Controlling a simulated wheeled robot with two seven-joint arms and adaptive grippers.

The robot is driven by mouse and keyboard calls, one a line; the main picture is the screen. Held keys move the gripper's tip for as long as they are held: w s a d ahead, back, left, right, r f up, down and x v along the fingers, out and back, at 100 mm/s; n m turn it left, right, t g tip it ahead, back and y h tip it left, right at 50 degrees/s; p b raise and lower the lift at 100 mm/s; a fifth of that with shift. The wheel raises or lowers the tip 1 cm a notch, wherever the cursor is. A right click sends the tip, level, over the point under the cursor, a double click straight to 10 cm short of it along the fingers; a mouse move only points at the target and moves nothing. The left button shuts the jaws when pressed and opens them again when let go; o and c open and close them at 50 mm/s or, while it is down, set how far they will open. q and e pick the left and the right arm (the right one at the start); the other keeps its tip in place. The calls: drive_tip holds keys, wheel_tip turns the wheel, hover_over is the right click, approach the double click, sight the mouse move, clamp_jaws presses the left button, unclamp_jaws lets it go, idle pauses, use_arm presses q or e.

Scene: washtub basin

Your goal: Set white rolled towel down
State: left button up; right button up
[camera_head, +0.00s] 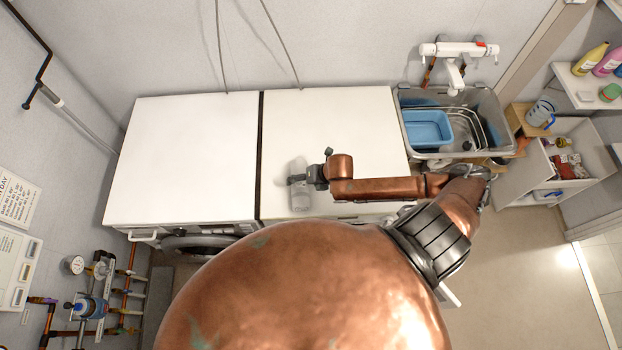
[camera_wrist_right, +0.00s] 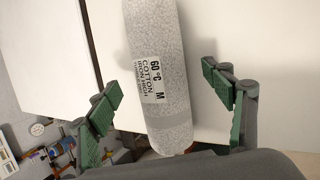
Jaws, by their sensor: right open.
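The white rolled towel (camera_head: 299,196) is at the front part of the right white machine top (camera_head: 330,115), and appears to lie on it. In the right wrist view the speckled towel (camera_wrist_right: 157,110) runs lengthwise between my fingers, with a printed "60 °C cotton" label facing the camera. My right gripper (camera_head: 311,177) is beside the towel in the head view. In the right wrist view its green-padded fingers (camera_wrist_right: 163,80) are spread, with gaps on both sides of the towel. The towel's far end is cut off there. My left gripper is not in view.
A left white machine top (camera_head: 185,150) is bare. A grey sink (camera_head: 470,152) holding a blue basin (camera_head: 428,128) is at the right, under a white tap (camera_head: 455,72). A shelf with bottles (camera_head: 590,60) stands far right. The wall carries pipes and gauges at left.

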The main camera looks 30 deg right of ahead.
drive_tip(key=v, duration=1.1)
drive_tip(key=shift+b, duration=0.35)
drive_tip(key=shift+c, duration=0.5)
